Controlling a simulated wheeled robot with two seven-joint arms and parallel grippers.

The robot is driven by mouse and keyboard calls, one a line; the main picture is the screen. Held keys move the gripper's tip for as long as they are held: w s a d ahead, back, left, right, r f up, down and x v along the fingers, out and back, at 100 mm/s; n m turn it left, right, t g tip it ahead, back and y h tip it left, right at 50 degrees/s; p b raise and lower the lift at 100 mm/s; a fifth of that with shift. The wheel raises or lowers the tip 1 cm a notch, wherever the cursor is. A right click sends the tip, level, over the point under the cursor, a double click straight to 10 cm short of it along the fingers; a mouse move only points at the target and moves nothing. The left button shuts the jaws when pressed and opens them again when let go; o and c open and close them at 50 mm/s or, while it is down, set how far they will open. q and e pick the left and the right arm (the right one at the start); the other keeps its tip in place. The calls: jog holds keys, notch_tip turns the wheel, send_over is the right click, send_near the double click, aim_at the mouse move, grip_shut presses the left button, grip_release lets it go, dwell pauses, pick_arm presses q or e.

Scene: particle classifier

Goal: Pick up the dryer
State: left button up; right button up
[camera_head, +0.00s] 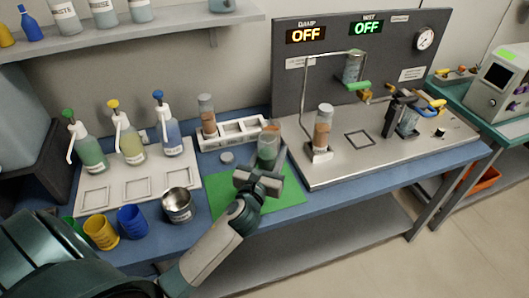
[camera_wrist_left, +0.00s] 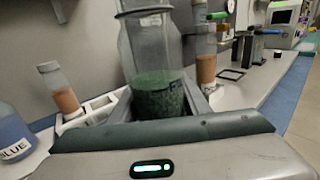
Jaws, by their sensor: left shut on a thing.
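My left gripper (camera_head: 263,168) is shut on a clear vessel (camera_head: 267,147) over the green mat (camera_head: 228,190). In the left wrist view the vessel (camera_wrist_left: 158,55) stands roughly upright between the two fingers (camera_wrist_left: 160,103), with dark green contents low in it. I cannot tell whether its base touches the mat, as the gripper body hides it. No readable label marks a dryer; this vessel may be it. My right gripper is not in view.
A white rack (camera_head: 232,132) with a brown-filled tube (camera_head: 207,115) stands behind the vessel. Another such tube (camera_head: 323,128) stands on the metal platform (camera_head: 360,160) at right. Pump bottles (camera_head: 128,138), a steel cup (camera_head: 177,206) and coloured cups (camera_head: 101,232) are at left.

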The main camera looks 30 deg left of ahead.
pick_arm(q)
jog(key=d+r, duration=0.4)
jog(key=d, duration=0.2)
jog(key=shift+w+d, duration=0.15)
jog(key=shift+d, duration=0.15)
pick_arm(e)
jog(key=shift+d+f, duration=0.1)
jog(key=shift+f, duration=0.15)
pick_arm(q)
jog(key=shift+d+r, duration=0.1)
jog(key=shift+d, duration=0.05)
dwell(0.9)
